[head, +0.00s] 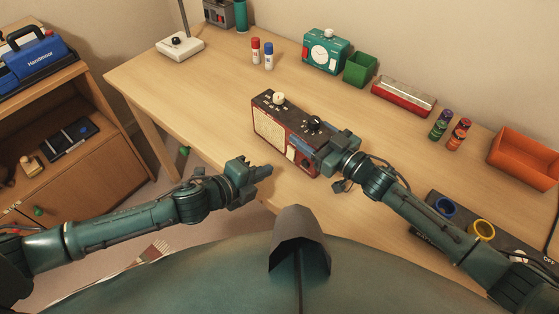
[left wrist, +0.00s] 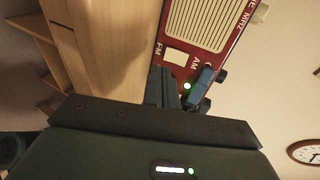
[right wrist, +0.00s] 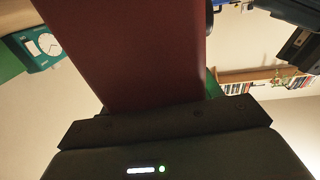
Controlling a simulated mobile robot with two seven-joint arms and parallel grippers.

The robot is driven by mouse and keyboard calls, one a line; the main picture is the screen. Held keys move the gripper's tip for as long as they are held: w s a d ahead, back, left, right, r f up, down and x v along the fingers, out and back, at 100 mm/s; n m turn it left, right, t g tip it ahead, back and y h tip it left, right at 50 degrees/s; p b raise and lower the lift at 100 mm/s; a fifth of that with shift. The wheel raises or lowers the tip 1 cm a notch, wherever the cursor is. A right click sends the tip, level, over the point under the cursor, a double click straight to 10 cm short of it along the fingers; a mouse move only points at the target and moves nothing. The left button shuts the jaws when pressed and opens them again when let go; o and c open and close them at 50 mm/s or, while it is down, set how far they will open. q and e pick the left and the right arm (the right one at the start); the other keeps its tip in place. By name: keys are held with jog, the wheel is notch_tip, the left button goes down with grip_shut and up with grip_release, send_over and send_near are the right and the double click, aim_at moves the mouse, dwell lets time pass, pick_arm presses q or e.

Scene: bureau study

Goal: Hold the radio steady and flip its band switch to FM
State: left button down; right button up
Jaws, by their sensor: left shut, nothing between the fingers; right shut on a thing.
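The dark red radio (head: 270,127) stands on the desk with a cream grille on its front and knobs on top. My right gripper (head: 326,156) is shut on the radio's right end; the red casing fills the right wrist view (right wrist: 150,50). My left gripper (head: 267,170) is shut and empty, in front of the radio near the desk's front edge. In the left wrist view, its fingertips (left wrist: 166,75) are close to a cream band switch (left wrist: 180,58) between the letters FM and AM. I cannot tell which way the switch is set, or whether the fingertips touch it.
At the back stand a teal clock (head: 326,52), a green box (head: 360,69) and a red tin (head: 403,97). Two batteries or tubes and an orange bin (head: 525,158) are at the right. The desk left of the radio is clear.

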aim_at(289, 159)
pick_arm(q)
jog(key=x, duration=0.2)
jog(key=r+x, duration=0.1)
jog(key=x, duration=0.2)
jog(key=shift+w+d, duration=0.35)
jog(key=shift+w, duration=0.1)
jog(key=shift+f, duration=0.1)
jog(key=shift+w+d+f, duration=0.1)
jog(key=shift+w+d, duration=0.1)
jog(key=shift+r, duration=0.9)
jog(key=shift+s+a, duration=0.3)
jog(key=f+v, duration=0.1)
jog(key=v, duration=1.2)
jog(key=shift+s, duration=0.3)
